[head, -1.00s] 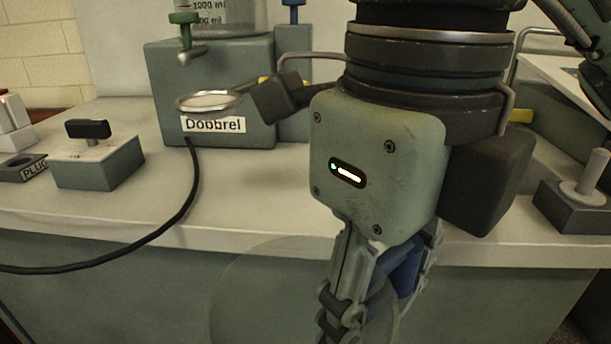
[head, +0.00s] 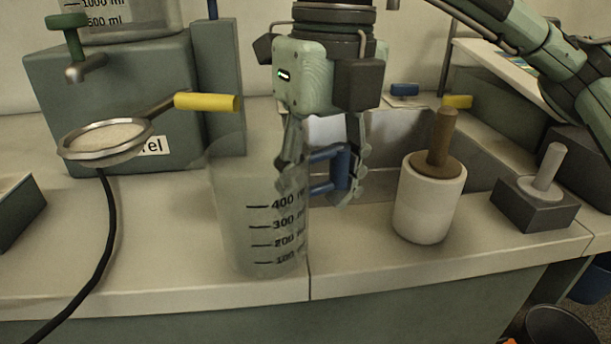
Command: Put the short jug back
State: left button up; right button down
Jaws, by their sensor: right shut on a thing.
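The short jug (head: 240,215) is a clear beaker with dark marks up to 400 and a blue handle (head: 342,170) on its right side. It is upright over the front part of the counter; I cannot tell whether its base touches the top. My right gripper (head: 322,180) points down and is shut on the blue handle. Its fingers hide part of the handle and the jug's right rim. My left gripper is not in view.
A strainer (head: 105,138) with a yellow handle hangs by the grey tank (head: 200,100) at left. A white pot (head: 428,205) with a brown pestle-like rod and a dark block with a peg (head: 535,205) stand at right. A black cable (head: 100,250) crosses the counter at left.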

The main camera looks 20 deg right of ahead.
jog(key=w, duration=0.2)
jog(key=w+d, duration=0.1)
jog(key=w, duration=0.1)
jog(key=shift+w+d+r+p, duration=0.1)
jog(key=shift+w+d+p, duration=0.1)
jog(key=shift+p, duration=0.15)
jog(key=shift+f, duration=0.6)
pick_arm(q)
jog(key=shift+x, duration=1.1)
pick_arm(e)
jog(key=shift+a+f, duration=0.1)
jog(key=shift+f, duration=0.15)
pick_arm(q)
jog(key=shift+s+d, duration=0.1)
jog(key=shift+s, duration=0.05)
pick_arm(e)
jog(key=shift+f, duration=0.1)
jog(key=c, duration=0.8)
grip_release()
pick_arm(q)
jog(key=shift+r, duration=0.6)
pick_arm(e)
jog(key=shift+o, duration=0.3)
